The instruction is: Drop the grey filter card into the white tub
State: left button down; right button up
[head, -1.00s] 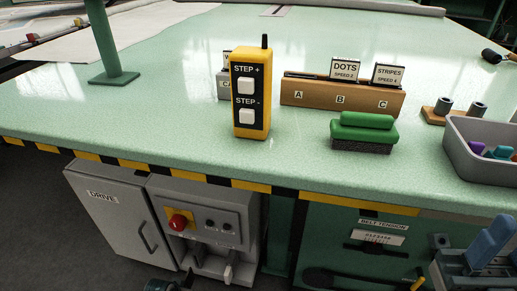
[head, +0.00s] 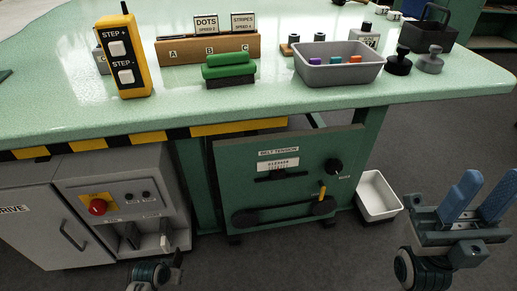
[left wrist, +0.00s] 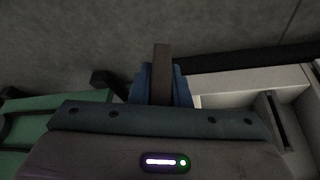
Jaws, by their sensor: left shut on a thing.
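In the left wrist view my left gripper (left wrist: 162,85) is shut on a dark grey-brown strip, which appears to be the filter card (left wrist: 162,62) seen nearly edge-on. It stands out past the blue fingertips, above the dark floor. In the head view only a dark part of my left wrist shows at the bottom edge; the card cannot be made out there. The white tub (head: 378,193) stands on the floor right of the green belt tension panel, open and seemingly empty. My right gripper (head: 489,188) is open and empty, with blue fingers apart, to the right of the tub.
The green table (head: 60,115) has a striped front edge. Below it are the grey drive cabinet (head: 30,225) and the belt tension panel (head: 290,165) with knobs. A grey bin (head: 340,78) and yellow control box (head: 128,75) stand on top. Floor before the panel is clear.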

aim_at(366, 199)
jog(key=i+z, duration=0.15)
jog(key=z, duration=0.9)
jog(key=i+l+z, duration=0.45)
jog(key=i+z, duration=0.55)
jog(key=i, duration=0.8)
jog(key=i+u, duration=0.25)
jog(key=u, duration=0.2)
jog(key=i+l+u, duration=0.2)
jog(key=u, duration=0.2)
jog(key=i+l+u, duration=0.2)
jog(key=u, duration=0.25)
jog(key=i+l+u, duration=0.2)
jog(key=u, duration=0.25)
jog(key=i+l+u, duration=0.1)
jog(key=l+u, duration=0.35)
jog(key=i+l+u, duration=0.1)
jog(key=l+u, duration=0.3)
jog(key=l, duration=0.1)
jog(key=u, duration=0.05)
